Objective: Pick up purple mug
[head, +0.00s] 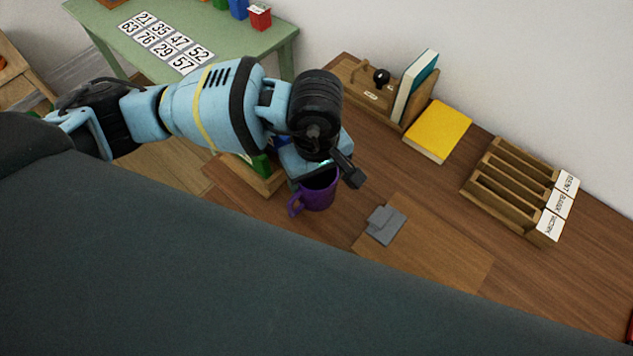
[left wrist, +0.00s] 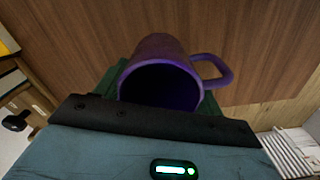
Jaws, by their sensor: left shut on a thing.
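The purple mug (head: 320,192) is at the left part of the wooden table in the head view, with its handle toward the lower left. My left gripper (head: 328,172) reaches over it from above and is shut on it, covering part of its rim. In the left wrist view the mug (left wrist: 160,68) sits at the gripper, its dark opening facing the camera and its handle to the right. I cannot tell whether its base touches the table. My right gripper is not in view.
On the wooden table (head: 390,180) are a grey object (head: 386,224), a yellow book (head: 438,131), a slotted wooden rack (head: 510,195) with labels, and a wooden holder (head: 362,92) with a teal book (head: 417,84). A green table (head: 205,28) with number cards stands at the upper left.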

